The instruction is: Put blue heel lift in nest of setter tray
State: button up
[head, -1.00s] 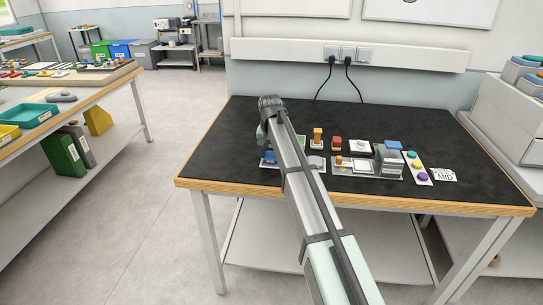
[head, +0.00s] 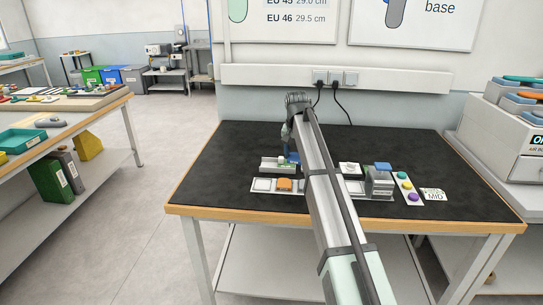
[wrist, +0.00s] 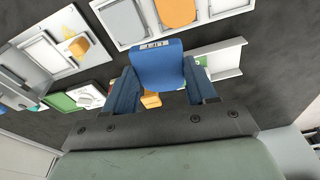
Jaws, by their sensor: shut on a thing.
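The blue heel lift (wrist: 157,65) is between the blue fingers of my gripper (wrist: 162,88), which is shut on it. In the head view the gripper (head: 291,155) is above the table, left of its middle, and the heel lift is hard to tell from the fingers. A pale tray (head: 302,191), apparently the setter tray, lies in front of the gripper. Its left nest (head: 262,184) shows a light grey inside, and an orange piece (head: 284,184) sits beside it. In the wrist view the heel lift is near the tray edge (wrist: 137,42); contact cannot be told.
A grey channel (head: 272,166) stands behind the tray's left end. The table's left side is clear.

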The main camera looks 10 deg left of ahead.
jog(key=d+f+m, duration=0.1)
jog(key=d+m, duration=0.1)
jog(key=d, duration=1.5)
send_over(353, 187)
jog(key=shift+s+d+f, duration=0.15)
jog(key=shift+s+f, duration=0.05)
jog(key=shift+f, duration=0.2)
jog(key=shift+s+d+f, duration=0.15)
jog(key=shift+f, duration=0.2)
jog(key=shift+s+a+n, duration=0.1)
jog(key=shift+a+n, duration=0.05)
jog(key=shift+n, duration=0.25)
jog(key=shift+a+f+n, duration=0.1)
jog(key=shift+a+n, duration=0.05)
jog(key=shift+n, duration=1.25)
jog(key=shift+f, duration=0.1)
jog(key=shift+f, duration=2.2)
jog(key=shift+f, duration=0.6)
jog(key=o, duration=1.1)
